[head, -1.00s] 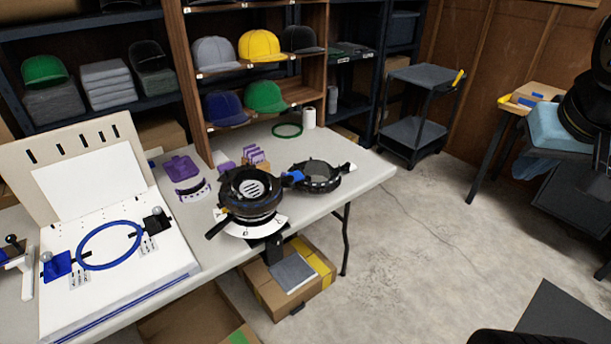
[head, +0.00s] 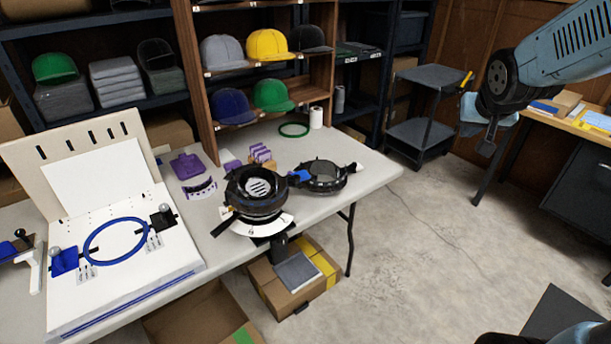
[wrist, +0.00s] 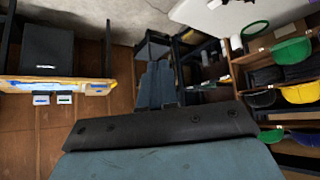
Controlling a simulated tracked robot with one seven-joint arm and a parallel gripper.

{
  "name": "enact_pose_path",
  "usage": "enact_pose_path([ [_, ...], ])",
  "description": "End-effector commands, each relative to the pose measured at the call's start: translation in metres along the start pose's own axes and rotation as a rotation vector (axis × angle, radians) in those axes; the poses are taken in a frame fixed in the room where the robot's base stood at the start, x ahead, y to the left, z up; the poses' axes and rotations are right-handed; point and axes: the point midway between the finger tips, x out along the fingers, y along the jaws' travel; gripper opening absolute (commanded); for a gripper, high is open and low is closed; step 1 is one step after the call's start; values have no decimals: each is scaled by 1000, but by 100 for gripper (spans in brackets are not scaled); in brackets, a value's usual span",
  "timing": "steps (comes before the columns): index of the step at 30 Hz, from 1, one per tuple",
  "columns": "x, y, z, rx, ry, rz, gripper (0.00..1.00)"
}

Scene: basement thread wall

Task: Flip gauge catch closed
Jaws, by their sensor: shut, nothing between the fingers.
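A round black fixture (head: 256,187) with a white curved scale plate (head: 258,222) stands at the front edge of the table, right of its middle in the head view. A black ring (head: 326,176) lies beside it, with a small blue part (head: 300,176) between the two. I cannot tell which part is the gauge catch, or whether it is open or closed. My gripper (head: 486,146) hangs at the upper right of the head view, empty and shut, well right of the table. Its fingers (wrist: 157,84) show at the centre of the wrist view.
A white hooping board with a blue hoop (head: 117,241) fills the table's left end. Purple parts (head: 188,166) and a green ring (head: 294,129) lie behind the fixture. Cap shelves (head: 262,48) stand behind the table, a cart (head: 428,108) to the right. Floor (head: 430,250) is open in front.

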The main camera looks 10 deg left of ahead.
Motion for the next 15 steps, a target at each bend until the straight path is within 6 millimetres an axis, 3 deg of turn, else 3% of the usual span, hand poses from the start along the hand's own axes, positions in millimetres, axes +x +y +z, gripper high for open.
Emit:
enact_pose_path([
  [1,18,-7,-4,-1,6,-16,0],
  [6,69,-33,-17,5,53,-83,0],
  [15,154,-84,-22,49,111,-256,0],
])
